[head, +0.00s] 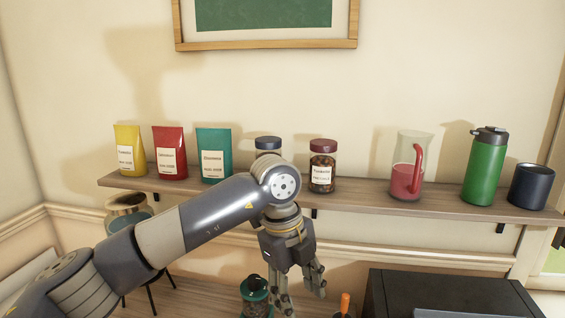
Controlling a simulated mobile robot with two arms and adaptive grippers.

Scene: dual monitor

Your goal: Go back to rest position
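My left arm comes in from the lower left and bends down in front of the shelf. My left gripper (302,298) hangs below the shelf edge, fingers pointing down. Its fingers are spread apart with nothing seen between them. It is beside a teal-lidded jar (253,297) on the lower surface, and partly overlaps it in the picture. My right gripper is out of view.
The wooden shelf (350,198) holds yellow, red and teal pouches (213,150), a blue-lidded jar (268,144) partly hidden by my arm, a brown-lidded jar (322,165), a pitcher (408,170), a green bottle (484,168) and a dark mug (531,187). A black box (440,290) stands lower right.

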